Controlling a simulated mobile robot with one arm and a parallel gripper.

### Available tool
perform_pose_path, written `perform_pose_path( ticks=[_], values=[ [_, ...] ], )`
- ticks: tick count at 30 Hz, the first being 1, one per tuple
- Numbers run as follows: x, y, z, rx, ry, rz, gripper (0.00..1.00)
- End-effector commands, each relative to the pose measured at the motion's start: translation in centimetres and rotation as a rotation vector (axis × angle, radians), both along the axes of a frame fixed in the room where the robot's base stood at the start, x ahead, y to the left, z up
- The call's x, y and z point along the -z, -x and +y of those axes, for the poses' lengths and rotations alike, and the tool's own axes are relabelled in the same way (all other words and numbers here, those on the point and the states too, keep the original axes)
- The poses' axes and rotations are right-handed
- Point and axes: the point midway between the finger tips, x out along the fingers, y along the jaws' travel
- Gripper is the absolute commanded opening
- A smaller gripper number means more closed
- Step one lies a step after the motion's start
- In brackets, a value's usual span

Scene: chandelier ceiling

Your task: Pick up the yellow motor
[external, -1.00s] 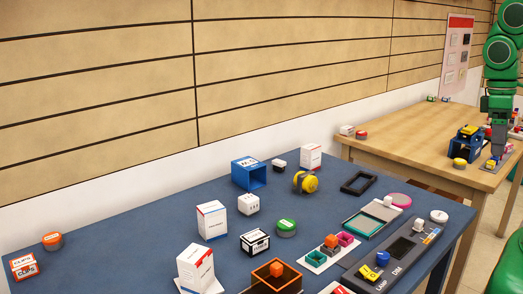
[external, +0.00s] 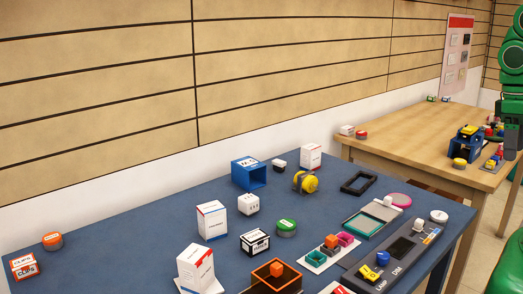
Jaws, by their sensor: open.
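A yellow round body with a grey band (external: 305,181), which looks like the yellow motor, lies on its side on the blue table (external: 120,215). It stands apart from its neighbours, with a blue open box (external: 249,174) to its left. My gripper (external: 511,153) is at the right edge of the picture, over the wooden table (external: 400,150), far from the yellow body. It is open, and its fingertips are small and partly cut off. I see nothing held in it.
A black frame (external: 358,184) lies right of the yellow body and a white box (external: 311,157) stands behind it. A green-topped round can (external: 286,228) is in front. A blue holder (external: 464,143) with yellow parts stands on the wooden table. The blue table's left middle is clear.

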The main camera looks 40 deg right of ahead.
Motion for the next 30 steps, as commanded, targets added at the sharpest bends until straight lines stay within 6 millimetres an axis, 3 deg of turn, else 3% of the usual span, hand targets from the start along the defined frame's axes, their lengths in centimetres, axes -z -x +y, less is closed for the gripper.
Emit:
perform_pose_path(
  ticks=[14,19,30],
  values=[
    [-0.12,-0.01,-0.13,0.003,0.004,-0.006,0.80],
    [-0.13,-0.02,-0.13,0.003,0.004,-0.006,1.00],
    [-0.21,-0.92,0.46,0.020,-0.014,0.004,1.00]
  ],
)
